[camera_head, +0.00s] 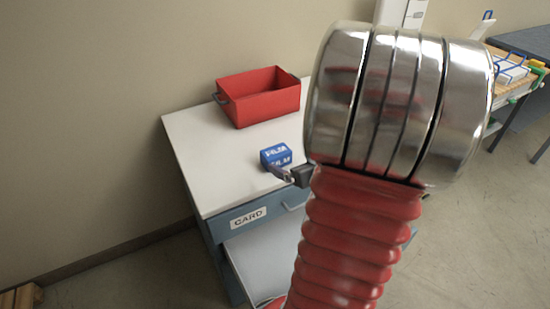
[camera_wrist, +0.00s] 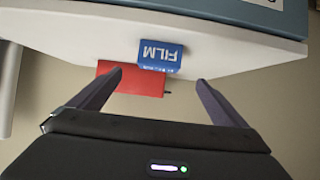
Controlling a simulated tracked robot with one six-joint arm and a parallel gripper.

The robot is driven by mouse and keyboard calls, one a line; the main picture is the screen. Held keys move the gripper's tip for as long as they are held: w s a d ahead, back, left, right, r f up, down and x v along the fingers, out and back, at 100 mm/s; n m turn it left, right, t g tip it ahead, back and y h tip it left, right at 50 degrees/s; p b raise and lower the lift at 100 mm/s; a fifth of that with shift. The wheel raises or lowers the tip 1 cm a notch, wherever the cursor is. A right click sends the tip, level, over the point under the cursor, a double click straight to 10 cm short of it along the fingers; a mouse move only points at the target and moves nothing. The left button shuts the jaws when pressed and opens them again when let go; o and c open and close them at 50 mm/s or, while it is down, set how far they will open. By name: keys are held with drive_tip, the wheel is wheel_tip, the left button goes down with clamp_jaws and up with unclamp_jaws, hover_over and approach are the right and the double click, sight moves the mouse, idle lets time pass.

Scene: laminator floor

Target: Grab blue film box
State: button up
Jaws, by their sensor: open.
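The blue film box (camera_head: 276,156) sits on the white top of a cabinet, with white lettering on its faces. It also shows upside down in the wrist view (camera_wrist: 159,56), with "FILM" on the side facing me. My gripper (camera_wrist: 160,82) is open, and the box lies ahead between the lines of its two fingers. In the head view, a fingertip (camera_head: 284,174) shows beside the box's lower edge. My arm hides the rest of the gripper there. I cannot tell whether the finger touches the box.
A red open bin (camera_head: 262,108) stands behind the box on the white cabinet top (camera_head: 200,150), near the wall. The cabinet's front has a label reading "CARD" (camera_head: 248,218). A bench with a rack (camera_head: 512,72) stands at the far right. Open floor lies between.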

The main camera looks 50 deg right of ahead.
sight(280, 155)
drive_tip(key=shift+x, duration=4.05)
drive_tip(key=shift+w, duration=0.1)
drive_tip(key=shift+x, duration=2.5)
drive_tip(key=shift+c, duration=0.6)
drive_tip(key=shift+r, duration=0.1)
drive_tip(key=c, duration=1.2)
